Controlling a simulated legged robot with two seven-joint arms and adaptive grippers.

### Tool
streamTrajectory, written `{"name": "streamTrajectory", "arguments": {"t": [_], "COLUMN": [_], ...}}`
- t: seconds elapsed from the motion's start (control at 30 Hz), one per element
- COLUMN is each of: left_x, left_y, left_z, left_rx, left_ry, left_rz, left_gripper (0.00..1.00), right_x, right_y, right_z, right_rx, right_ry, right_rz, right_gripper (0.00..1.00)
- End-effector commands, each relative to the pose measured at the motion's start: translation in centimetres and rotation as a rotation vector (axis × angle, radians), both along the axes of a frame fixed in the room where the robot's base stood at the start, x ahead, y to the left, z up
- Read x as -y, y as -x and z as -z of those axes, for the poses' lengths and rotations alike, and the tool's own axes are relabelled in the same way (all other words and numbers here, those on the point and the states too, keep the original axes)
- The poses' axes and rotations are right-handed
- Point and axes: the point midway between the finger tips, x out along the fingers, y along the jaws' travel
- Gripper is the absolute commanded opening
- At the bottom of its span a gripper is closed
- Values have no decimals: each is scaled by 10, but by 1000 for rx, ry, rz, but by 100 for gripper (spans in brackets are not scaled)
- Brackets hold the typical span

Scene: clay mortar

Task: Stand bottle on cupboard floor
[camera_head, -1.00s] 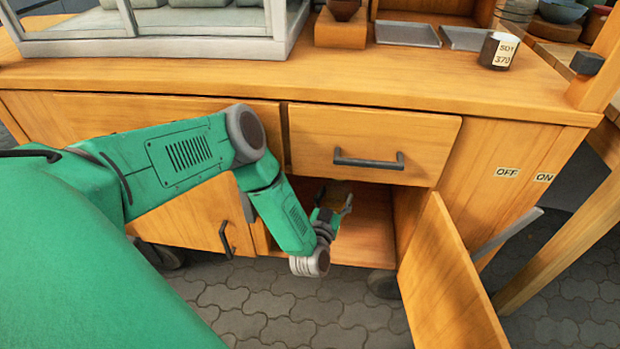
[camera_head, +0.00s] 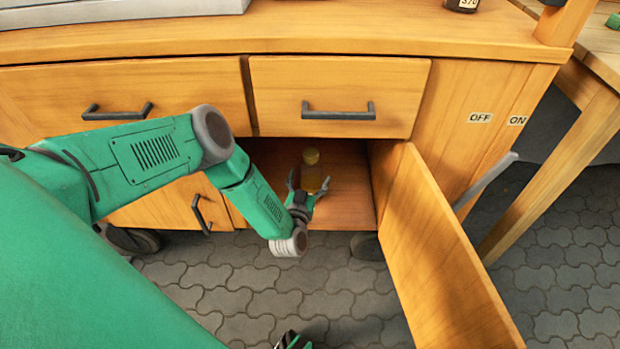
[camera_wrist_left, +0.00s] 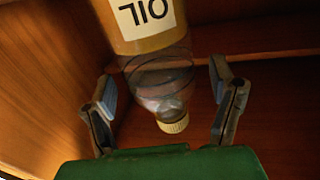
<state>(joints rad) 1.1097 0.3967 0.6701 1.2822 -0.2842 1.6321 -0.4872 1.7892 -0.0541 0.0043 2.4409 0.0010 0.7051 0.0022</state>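My left gripper (camera_head: 308,188) is open at the bottle, one finger on each side. In the left wrist view the bottle (camera_wrist_left: 150,32) appears inverted, with its "OIL" label upside down and its cap low between the spread fingers of the left gripper (camera_wrist_left: 165,90). Gaps show beside the cap and neck. A dark and green tip (camera_head: 292,340), possibly my right gripper, shows at the bottom edge.
The cupboard door (camera_head: 440,260) stands open at the right of the opening. Closed drawers with dark handles, such as the right drawer (camera_head: 340,85), sit above it. A lever (camera_head: 485,180) sticks out near the OFF and ON labels. A wheel (camera_head: 367,245) is below.

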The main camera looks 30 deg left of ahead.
Motion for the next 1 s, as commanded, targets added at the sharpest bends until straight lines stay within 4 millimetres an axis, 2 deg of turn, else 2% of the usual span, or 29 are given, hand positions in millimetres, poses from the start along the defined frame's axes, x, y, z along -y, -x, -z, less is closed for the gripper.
{"name": "streamTrajectory", "arguments": {"t": [0.27,0.37,0.8,1.0], "left_x": [0,4,33,40], "left_y": [0,7,90,110], "left_z": [-2,-4,-3,-2], "left_rx": [2,0,-1,2], "left_ry": [-1,-2,-1,-2], "left_rz": [-1,0,0,0], "left_gripper": [78,78,78,78], "right_x": [0,0,0,0], "right_y": [0,0,0,0], "right_z": [0,-5,-42,-47], "right_rx": [0,0,0,0], "right_ry": [-1,0,0,0], "right_rz": [-1,-1,0,-1], "right_gripper": [89,89,89,89]}}
